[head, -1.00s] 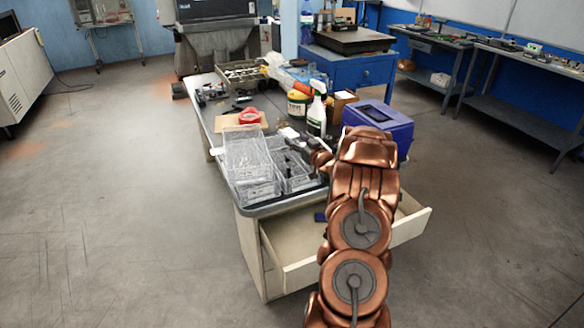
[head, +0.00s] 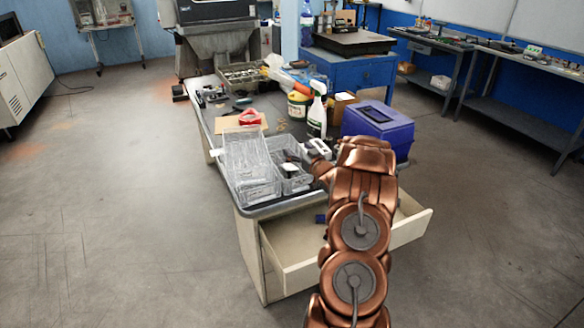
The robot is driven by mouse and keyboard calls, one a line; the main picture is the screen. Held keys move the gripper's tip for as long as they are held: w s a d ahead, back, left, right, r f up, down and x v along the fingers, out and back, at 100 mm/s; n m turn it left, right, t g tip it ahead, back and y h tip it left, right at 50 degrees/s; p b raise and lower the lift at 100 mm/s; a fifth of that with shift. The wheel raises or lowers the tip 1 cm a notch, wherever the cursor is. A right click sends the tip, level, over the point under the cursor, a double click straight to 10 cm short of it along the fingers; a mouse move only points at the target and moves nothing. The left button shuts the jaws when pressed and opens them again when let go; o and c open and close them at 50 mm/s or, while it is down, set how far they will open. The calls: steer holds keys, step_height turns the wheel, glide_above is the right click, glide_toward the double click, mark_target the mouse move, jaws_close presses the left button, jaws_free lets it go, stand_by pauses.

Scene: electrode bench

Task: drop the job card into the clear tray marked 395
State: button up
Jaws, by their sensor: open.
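Two clear trays stand side by side on the near end of the bench, a larger left tray (head: 250,172) and a smaller right tray (head: 296,184). Their markings are too small to read, so I cannot tell which is 395. Small dark and pale items show in the right tray, but I cannot make out a job card among them. My gripper (head: 313,150) is just right of the right tray's far end, small in view and partly hidden by my copper wrist. It is open, and I see nothing held in it.
A spray bottle (head: 317,116) and a blue box (head: 378,128) stand close behind and right of my gripper. A tub (head: 298,104) and red tape (head: 249,117) are farther back. An open drawer (head: 412,230) juts out below the bench top.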

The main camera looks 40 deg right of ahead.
steer(key=shift+s, duration=0.15)
steer(key=s+a, duration=0.2)
steer(key=s, duration=0.9)
steer(key=shift+s+a, duration=0.2)
steer(key=shift+s, duration=0.05)
steer(key=shift+w, duration=0.1)
